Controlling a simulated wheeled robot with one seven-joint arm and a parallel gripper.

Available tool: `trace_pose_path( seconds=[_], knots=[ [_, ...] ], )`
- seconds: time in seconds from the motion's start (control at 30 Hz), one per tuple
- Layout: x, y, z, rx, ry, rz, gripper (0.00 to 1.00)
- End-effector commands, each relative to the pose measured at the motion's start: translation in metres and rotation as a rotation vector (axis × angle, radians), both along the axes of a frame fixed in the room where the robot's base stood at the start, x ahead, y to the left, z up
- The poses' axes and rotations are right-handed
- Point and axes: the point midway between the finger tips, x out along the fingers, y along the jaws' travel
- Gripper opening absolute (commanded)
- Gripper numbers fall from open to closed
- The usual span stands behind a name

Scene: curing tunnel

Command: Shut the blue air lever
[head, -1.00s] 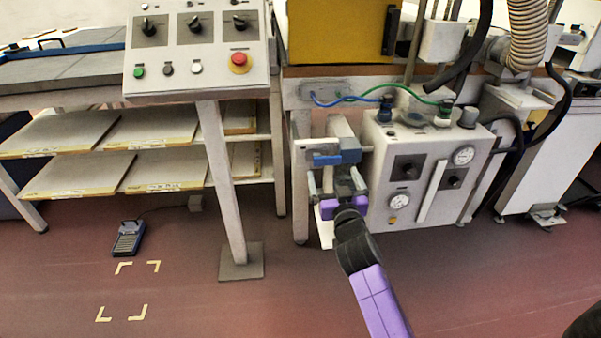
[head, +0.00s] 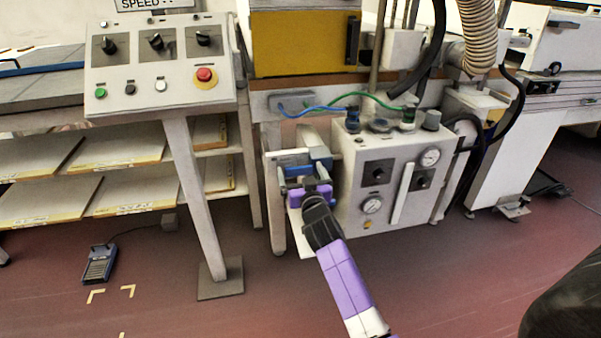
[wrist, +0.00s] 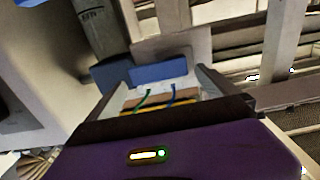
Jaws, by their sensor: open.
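The blue air lever (head: 320,163) is on a pale fitting at the left side of the white regulator box, in the head view. My gripper (head: 304,172) is open, with its fingers reaching up to the lever and partly covering it. In the wrist view a blue block, seemingly the lever (wrist: 160,72), shows just beyond and between the fingertips of my gripper (wrist: 150,82). A darker blue part (wrist: 110,74) sits beside it, near the left finger. I cannot tell whether either finger touches the lever. Nothing is held.
The white regulator box (head: 385,190) with gauges and knobs stands close to the right. A blue hose (head: 315,110) and a green hose (head: 375,97) run above. The control panel (head: 160,65) on its post is to the left. A foot pedal (head: 99,264) lies on open floor.

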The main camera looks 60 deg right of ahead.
Motion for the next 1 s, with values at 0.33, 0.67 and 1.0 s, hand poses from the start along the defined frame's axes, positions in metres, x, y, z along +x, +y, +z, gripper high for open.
trace_pose_path(
  seconds=[0.33, 0.67, 1.0],
  knots=[
    [-0.0001, 0.0004, 0.0000, 0.000, 0.000, 0.000, 0.49],
    [-0.0002, 0.0004, -0.0003, 0.001, -0.002, 0.000, 0.03],
    [-0.0008, 0.0001, -0.0071, 0.066, -0.077, 0.001, 0.03]
  ],
)
